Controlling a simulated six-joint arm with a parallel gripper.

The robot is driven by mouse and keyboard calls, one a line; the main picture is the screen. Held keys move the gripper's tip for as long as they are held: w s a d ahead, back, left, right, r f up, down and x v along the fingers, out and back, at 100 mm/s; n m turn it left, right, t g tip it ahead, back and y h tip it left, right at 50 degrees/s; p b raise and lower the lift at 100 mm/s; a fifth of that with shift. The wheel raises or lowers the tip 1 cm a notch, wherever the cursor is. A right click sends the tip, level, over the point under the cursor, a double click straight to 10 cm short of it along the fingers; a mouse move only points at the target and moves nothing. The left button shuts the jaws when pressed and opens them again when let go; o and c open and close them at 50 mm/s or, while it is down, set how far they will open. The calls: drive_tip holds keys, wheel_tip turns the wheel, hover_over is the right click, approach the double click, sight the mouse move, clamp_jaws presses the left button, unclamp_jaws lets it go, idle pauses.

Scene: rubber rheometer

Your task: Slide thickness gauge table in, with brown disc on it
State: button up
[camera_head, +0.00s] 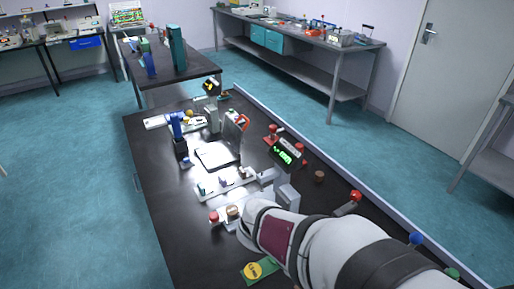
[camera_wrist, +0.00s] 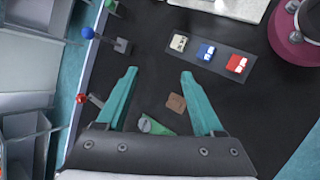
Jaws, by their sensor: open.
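In the head view a brown disc (camera_head: 232,211) sits on a small pale platform beside a red knob (camera_head: 214,217). This looks like the thickness gauge table, but its slide is partly hidden by my arm and I cannot tell how far out it is. Another brown disc (camera_head: 319,176) lies on the bench right of the green-digit display (camera_head: 284,155). In the wrist view my gripper (camera_wrist: 158,73) has its teal fingers wide apart and empty. A brown piece (camera_wrist: 176,102) shows in the gap between them; I cannot tell its distance. My fingertips are hidden in the head view.
Red (camera_head: 355,195), blue (camera_head: 416,238) and green (camera_head: 452,273) knobbed levers line the bench's right edge. A green card with a yellow round (camera_head: 254,270) lies in front. The wrist view shows a grey strip with white, blue and red blocks (camera_wrist: 208,53) and a magenta base (camera_wrist: 292,42).

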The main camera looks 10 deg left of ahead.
drive_tip(key=w+a+f+n+t, duration=0.3)
drive_tip(key=w+a+n+t, duration=0.3)
drive_tip(key=a+n, duration=0.4)
drive_tip(key=n+t+y, duration=0.6)
drive_tip(key=n+y, duration=0.1)
drive_tip(key=n, duration=0.7)
approach(213, 217)
drive_tip(key=x, duration=0.8)
drive_tip(key=shift+w, duration=0.3)
drive_tip(key=shift+w+f, duration=0.2)
drive_tip(key=shift+w, duration=0.15)
clamp_jaws()
